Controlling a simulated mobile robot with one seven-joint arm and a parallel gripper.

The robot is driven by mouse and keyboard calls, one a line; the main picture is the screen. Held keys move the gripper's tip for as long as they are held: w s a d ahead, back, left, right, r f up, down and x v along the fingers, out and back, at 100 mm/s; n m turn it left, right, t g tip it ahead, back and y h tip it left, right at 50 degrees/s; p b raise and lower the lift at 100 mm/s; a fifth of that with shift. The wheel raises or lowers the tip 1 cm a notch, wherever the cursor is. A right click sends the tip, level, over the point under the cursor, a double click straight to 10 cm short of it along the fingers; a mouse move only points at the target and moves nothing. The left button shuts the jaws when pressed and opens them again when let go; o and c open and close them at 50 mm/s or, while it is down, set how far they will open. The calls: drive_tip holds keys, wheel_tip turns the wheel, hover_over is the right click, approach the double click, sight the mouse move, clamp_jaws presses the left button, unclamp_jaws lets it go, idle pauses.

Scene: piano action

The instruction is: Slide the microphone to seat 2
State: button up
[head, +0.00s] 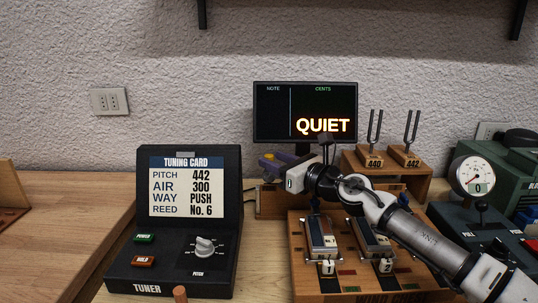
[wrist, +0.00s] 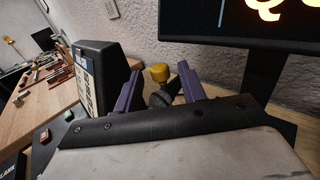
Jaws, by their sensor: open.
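My gripper (head: 274,162) is in front of the lower left of the display, its purple fingers pointing left and away. In the wrist view the two purple fingers (wrist: 160,92) are apart. A small yellow-topped dark piece (wrist: 160,73), possibly the microphone, shows between them; I cannot tell whether either finger touches it. In the head view only a bit of yellow shows beside the fingers. A wooden board holds two reed units, marked 1 (head: 327,268) and 2 (head: 386,267). My arm crosses over the board and hides part of it.
The tuner box (head: 170,262) with its tuning card (head: 186,187) stands on the left. The display (head: 305,111) reads QUIET. Two tuning forks stand on a wooden shelf (head: 424,189) behind my arm. A gauge (head: 474,177) and green machine are at the right.

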drive_tip(key=shift+x, duration=1.4)
drive_tip(key=shift+c, duration=0.4)
clamp_jaws()
